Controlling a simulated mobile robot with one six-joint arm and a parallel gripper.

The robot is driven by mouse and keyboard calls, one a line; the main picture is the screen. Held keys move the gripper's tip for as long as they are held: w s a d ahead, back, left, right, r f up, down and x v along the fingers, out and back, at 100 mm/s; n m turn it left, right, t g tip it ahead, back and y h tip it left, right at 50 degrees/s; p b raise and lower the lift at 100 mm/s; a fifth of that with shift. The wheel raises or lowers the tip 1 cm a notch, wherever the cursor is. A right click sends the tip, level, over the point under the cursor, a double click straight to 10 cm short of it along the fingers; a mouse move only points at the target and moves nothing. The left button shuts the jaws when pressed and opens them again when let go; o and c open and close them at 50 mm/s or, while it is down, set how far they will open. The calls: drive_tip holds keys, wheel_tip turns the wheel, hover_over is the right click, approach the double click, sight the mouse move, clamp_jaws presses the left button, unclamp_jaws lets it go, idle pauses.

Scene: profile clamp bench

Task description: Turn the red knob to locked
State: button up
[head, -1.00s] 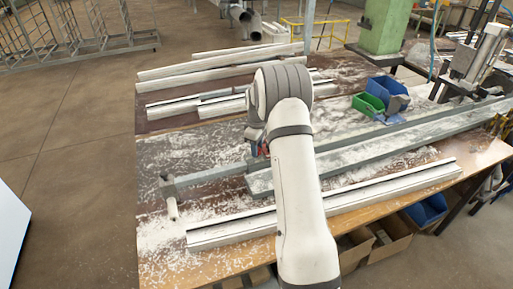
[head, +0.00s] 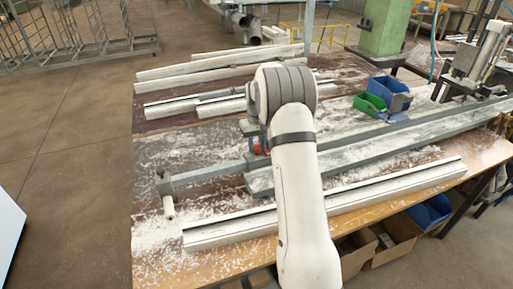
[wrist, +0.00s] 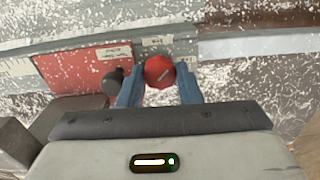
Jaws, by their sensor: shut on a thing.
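The red knob (wrist: 158,71) is in the upper middle of the wrist view, on a grey plate. A pale line on its face slants up to the right. A small label (wrist: 156,42) is above it; its text is too blurred to read surely. My gripper (wrist: 161,75) has its blue fingers on either side of the knob, shut on it. In the head view the red knob (head: 259,149) shows small beside my wrist, which hides much of the area around it.
A red plate (wrist: 85,68) with small labels and a dark round handle (wrist: 113,82) are left of the knob. A long grey rail (head: 210,174) crosses the bench. White profiles (head: 340,203) lie in front and behind. Blue and green bins (head: 369,104) stand to the right.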

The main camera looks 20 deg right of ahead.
sight(257, 146)
drive_tip(key=m+b, duration=0.1)
drive_tip(key=m, duration=0.3)
drive_tip(key=shift+m, duration=0.3)
drive_tip(key=shift+m+b, duration=0.4)
drive_tip(key=shift+m, duration=1.6)
drive_tip(key=shift+r, duration=0.1)
drive_tip(key=o, duration=1)
drive_tip(key=shift+c, duration=0.2)
wheel_tip(257, 146, up, 7)
drive_tip(key=shift+r+b, duration=0.15)
drive_tip(key=shift+b, duration=0.4)
drive_tip(key=shift+r, duration=0.2)
